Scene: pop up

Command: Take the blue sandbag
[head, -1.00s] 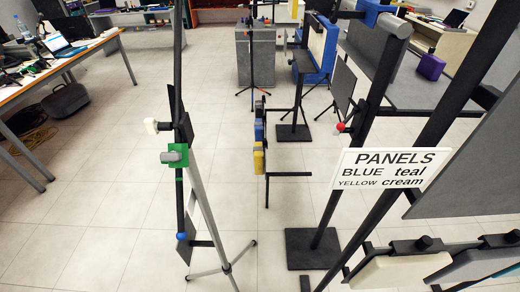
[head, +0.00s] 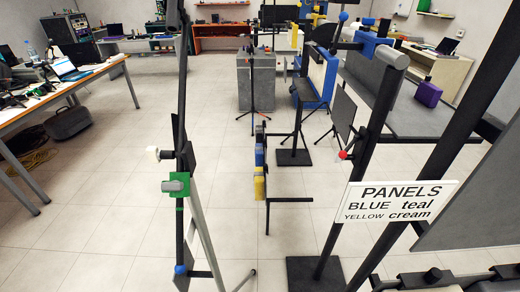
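A blue block-shaped item (head: 259,157), which may be the blue sandbag, is on a low dark rack in the middle of the floor. A yellow item (head: 260,186) is in front of it in the same row. A smaller purple bag-like item (head: 428,94) sits on the grey surface at the right. I cannot tell for certain which item is the sandbag. Neither of my grippers shows in the head view.
A tripod stand (head: 211,230) with a green clamp (head: 173,197) stands at front left. A "PANELS" sign (head: 396,204) and dark posts crowd the right. A desk (head: 60,88) stands at left. Tiled floor (head: 105,215) is open between the desk and the tripod.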

